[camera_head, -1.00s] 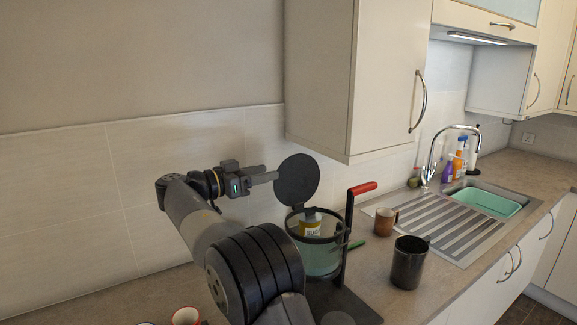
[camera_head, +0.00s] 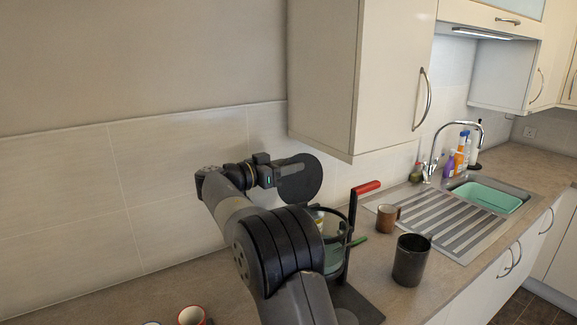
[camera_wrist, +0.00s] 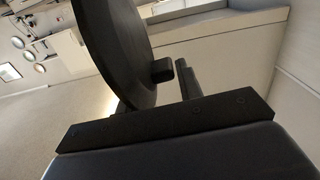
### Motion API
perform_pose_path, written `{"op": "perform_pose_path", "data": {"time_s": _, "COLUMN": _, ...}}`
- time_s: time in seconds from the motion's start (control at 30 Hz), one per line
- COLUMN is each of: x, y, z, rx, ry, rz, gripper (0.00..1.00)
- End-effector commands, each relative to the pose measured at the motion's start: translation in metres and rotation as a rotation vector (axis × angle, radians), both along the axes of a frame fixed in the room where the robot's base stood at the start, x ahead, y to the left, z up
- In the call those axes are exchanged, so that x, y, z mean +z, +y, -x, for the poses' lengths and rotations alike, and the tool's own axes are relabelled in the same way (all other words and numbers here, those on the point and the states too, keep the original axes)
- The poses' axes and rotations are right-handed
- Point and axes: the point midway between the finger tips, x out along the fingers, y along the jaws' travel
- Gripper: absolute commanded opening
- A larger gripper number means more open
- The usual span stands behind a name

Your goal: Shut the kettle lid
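The kettle (camera_head: 334,262) stands on the counter, with a glass body, a black frame and a red-tipped handle (camera_head: 367,187). Its dark round lid (camera_head: 306,180) stands open, nearly upright, above the body. My gripper (camera_head: 292,169) is at the lid's upper left, overlapping it in the head view; I cannot tell whether they touch. The lid also fills the upper left of the wrist view (camera_wrist: 118,45), with a small knob on its face. A thin dark post (camera_wrist: 188,82) stands beside it. My arm hides the kettle's left side. The finger gap is not clear.
A brown mug (camera_head: 387,218) and a dark mug (camera_head: 411,260) stand right of the kettle. A red-rimmed cup (camera_head: 192,316) is at the bottom edge. A wall cabinet (camera_head: 385,75) hangs above right. The sink (camera_head: 487,197) lies farther right.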

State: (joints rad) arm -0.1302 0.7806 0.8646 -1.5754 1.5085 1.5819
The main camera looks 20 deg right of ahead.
Motion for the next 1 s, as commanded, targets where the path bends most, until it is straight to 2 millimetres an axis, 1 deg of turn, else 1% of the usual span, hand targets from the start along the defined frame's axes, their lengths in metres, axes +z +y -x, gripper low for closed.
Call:
{"op": "perform_pose_path", "data": {"time_s": 0.03, "x": 0.0002, "y": 0.0002, "z": 0.0000, "rx": 0.000, "ry": 0.000, "rz": 0.000, "gripper": 0.30}}
{"op": "perform_pose_path", "data": {"time_s": 0.07, "x": 0.0002, "y": 0.0002, "z": 0.0000, "rx": 0.000, "ry": 0.000, "rz": 0.000, "gripper": 0.28}}
{"op": "perform_pose_path", "data": {"time_s": 0.4, "x": 0.0004, "y": 0.0003, "z": 0.0000, "rx": 0.000, "ry": -0.001, "rz": 0.000, "gripper": 0.00}}
{"op": "perform_pose_path", "data": {"time_s": 1.0, "x": 0.0007, "y": 0.0001, "z": 0.0009, "rx": -0.001, "ry": -0.008, "rz": -0.001, "gripper": 0.00}}
